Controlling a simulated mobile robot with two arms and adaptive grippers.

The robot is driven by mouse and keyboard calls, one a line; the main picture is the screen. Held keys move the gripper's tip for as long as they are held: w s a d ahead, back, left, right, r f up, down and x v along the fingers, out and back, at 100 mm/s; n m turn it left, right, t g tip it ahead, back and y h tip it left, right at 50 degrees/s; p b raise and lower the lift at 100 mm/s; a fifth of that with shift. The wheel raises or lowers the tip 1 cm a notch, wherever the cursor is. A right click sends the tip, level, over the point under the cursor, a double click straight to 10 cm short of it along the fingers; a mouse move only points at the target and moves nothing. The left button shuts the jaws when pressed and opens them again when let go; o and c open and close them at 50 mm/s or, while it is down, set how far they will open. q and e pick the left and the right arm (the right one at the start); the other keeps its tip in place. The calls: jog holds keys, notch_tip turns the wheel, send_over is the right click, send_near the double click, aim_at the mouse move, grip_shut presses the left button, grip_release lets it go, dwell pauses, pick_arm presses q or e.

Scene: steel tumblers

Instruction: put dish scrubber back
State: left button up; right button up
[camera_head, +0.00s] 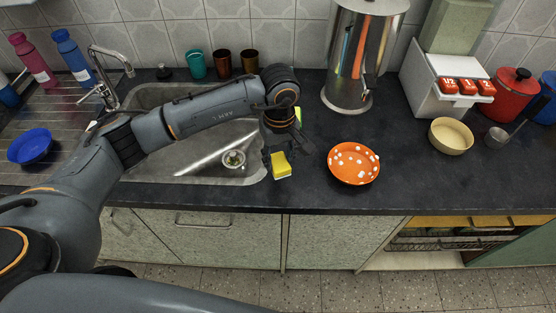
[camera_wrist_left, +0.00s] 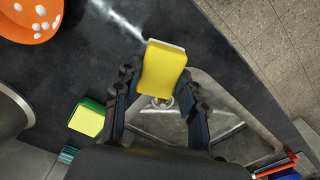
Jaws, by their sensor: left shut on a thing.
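A yellow dish scrubber (camera_head: 282,168) is held in my left gripper (camera_head: 279,147), near the right rim of the sink. It also shows in the left wrist view (camera_wrist_left: 163,68), gripped between the two fingers of my left gripper (camera_wrist_left: 158,88) with its yellow face towards the camera. Whether it touches the counter is hard to tell. A second sponge, green and yellow (camera_wrist_left: 87,120), lies on the counter beside the gripper; in the head view only a bit of it (camera_head: 298,114) shows behind my wrist. My right gripper is not in view.
The steel sink (camera_head: 205,160) lies left of the gripper. An orange plate with white bits (camera_head: 353,163) stands to the right on the dark counter. Behind are a tall steel container (camera_head: 360,60) and several tumblers (camera_head: 222,64). A beige bowl (camera_head: 451,136) is farther right.

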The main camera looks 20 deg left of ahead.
aim_at(278, 165)
pick_arm(q)
jog(key=shift+w+a+f, duration=0.3)
jog(key=shift+w+f, duration=0.35)
jog(key=shift+f, duration=0.2)
jog(key=shift+f+p, duration=0.4)
jog(key=shift+p, duration=0.05)
notch_tip(278, 165, down, 2)
jog(key=shift+f+p, duration=0.1)
jog(key=shift+p, duration=0.4)
jog(key=shift+f, duration=0.15)
jog(key=shift+f+b, duration=0.15)
jog(key=shift+b, duration=0.2)
jog(key=o, duration=1)
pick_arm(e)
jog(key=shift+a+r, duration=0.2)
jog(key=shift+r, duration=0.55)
